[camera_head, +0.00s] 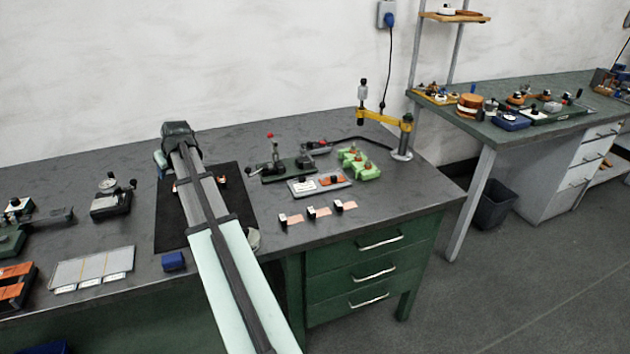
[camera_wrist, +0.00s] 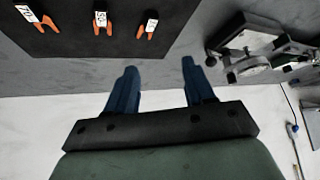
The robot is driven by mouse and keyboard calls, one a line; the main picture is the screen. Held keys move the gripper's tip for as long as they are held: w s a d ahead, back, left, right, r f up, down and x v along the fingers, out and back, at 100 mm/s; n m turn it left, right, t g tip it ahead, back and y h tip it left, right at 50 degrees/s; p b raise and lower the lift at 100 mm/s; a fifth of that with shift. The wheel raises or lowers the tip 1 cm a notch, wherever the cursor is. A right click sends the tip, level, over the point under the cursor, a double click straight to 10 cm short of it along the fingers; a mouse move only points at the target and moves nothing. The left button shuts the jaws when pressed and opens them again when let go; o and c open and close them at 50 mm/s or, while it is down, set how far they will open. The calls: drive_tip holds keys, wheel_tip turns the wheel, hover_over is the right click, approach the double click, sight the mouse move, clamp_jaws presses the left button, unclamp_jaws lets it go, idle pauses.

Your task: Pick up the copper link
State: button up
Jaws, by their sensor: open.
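Three small orange copper pieces with white tags lie on a black mat (camera_wrist: 120,45) in the wrist view: one at the left (camera_wrist: 37,19), one in the middle (camera_wrist: 102,22) and one at the right (camera_wrist: 147,26). I cannot tell which is the copper link. My gripper (camera_wrist: 159,66) is open, its two blue fingers apart with nothing between them. The fingers point at the grey bench surface beside the mat's edge, apart from the pieces.
A dial device (camera_head: 110,198) stands left of the mat; a blue block (camera_head: 174,262) sits near its front corner. Several tagged copper strips (camera_head: 322,211), a toggle clamp (camera_head: 275,158) and green blocks (camera_head: 360,163) lie to the right. The wall is close behind.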

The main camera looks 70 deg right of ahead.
drive_tip(key=s+d+r+m+g, duration=0.1)
drive_tip(key=s+d, duration=0.8)
drive_tip(key=m+g+h, duration=0.1)
drive_tip(key=m+g, duration=0.2)
drive_tip(key=m, duration=0.1)
approach(334, 176)
drive_tip(key=x, duration=0.3)
drive_tip(key=shift+w+d, duration=0.2)
drive_tip(key=shift+d, duration=0.15)
drive_tip(key=shift+a+x, duration=0.15)
drive_tip(key=shift+x, duration=1.2)
drive_tip(key=shift+a+x, duration=0.1)
drive_tip(key=shift+x, duration=1.2)
drive_tip(key=shift+f, duration=0.1)
drive_tip(key=shift+c, duration=0.4)
clamp_jaws()
